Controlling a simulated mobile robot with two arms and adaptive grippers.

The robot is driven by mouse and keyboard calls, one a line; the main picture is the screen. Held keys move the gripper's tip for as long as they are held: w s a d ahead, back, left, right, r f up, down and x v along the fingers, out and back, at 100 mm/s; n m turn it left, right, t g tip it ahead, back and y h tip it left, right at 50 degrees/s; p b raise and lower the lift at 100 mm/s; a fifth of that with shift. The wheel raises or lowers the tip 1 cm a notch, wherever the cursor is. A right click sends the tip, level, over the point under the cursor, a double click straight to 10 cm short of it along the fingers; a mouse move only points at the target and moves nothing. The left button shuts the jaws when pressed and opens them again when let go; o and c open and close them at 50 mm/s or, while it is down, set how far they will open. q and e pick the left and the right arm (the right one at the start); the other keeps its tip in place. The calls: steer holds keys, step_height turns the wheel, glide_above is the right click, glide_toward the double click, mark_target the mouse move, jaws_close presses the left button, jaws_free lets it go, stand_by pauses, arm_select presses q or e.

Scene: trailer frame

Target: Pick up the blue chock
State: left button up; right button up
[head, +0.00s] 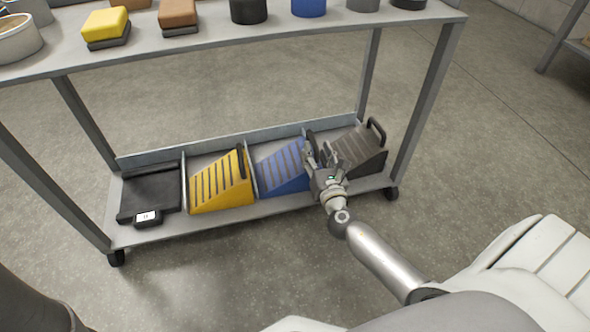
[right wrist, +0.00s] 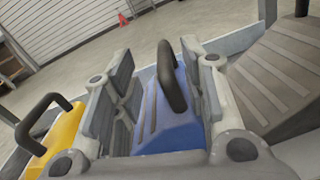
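The blue chock (head: 280,170) sits on the lower shelf of the cart, between the yellow chock and the dark grey chock. It is a ribbed wedge with a black handle. My right gripper (head: 322,160) is at its right side in the head view and covers part of it. In the right wrist view the blue chock (right wrist: 172,125) and its black handle (right wrist: 171,75) show between the two fingers of my right gripper (right wrist: 160,90). The fingers are apart, and I see no clear contact with the handle. My left gripper is not in view.
The yellow chock (head: 220,182) stands left of the blue one, and the grey chock (head: 360,152) right of it. A black flat scale (head: 150,190) lies at the shelf's left end. The cart's upper shelf (head: 215,42) and legs frame the space above. Thin dividers separate the bays.

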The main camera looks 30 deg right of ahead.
mark_target(315, 146)
steer(key=x, duration=0.1)
steer(key=b+x, duration=0.1)
steer(key=x, duration=0.1)
steer(key=shift+w+d+f+b, duration=0.25)
steer(key=shift+w+f+b, duration=0.05)
steer(key=shift+b, duration=0.05)
steer(key=shift+w+d+r, duration=0.1)
steer(key=shift+w+d, duration=0.1)
steer(key=shift+w, duration=0.35)
jaws_close()
steer(key=shift+r, duration=0.15)
